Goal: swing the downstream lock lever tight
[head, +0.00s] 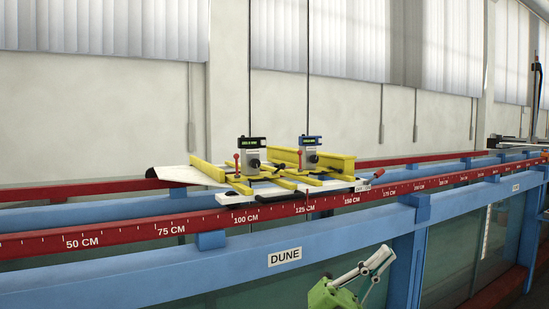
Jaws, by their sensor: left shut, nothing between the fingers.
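A carriage with yellow beams (325,160) sits across the flume rails, over the scale marks from about 100 to 150 CM. At its right end a short lever with a red grip (378,174) sticks out, tilted, close to the red scale rail. Two thin upright levers with red knobs, a left one (237,157) and a right one (300,158), stand on the carriage. I cannot tell from labels which lever is the downstream lock. My left gripper (388,252) is shut and empty, low in front of the blue beam, below and apart from the carriage. My right gripper is out of view.
The red scale rail (120,235) and the blue beam with a DUNE label (285,257) run across the near side, between my gripper and the carriage. Two grey gauges, left (250,155) and right (309,152), stand on the carriage. Glass panels lie below the beam.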

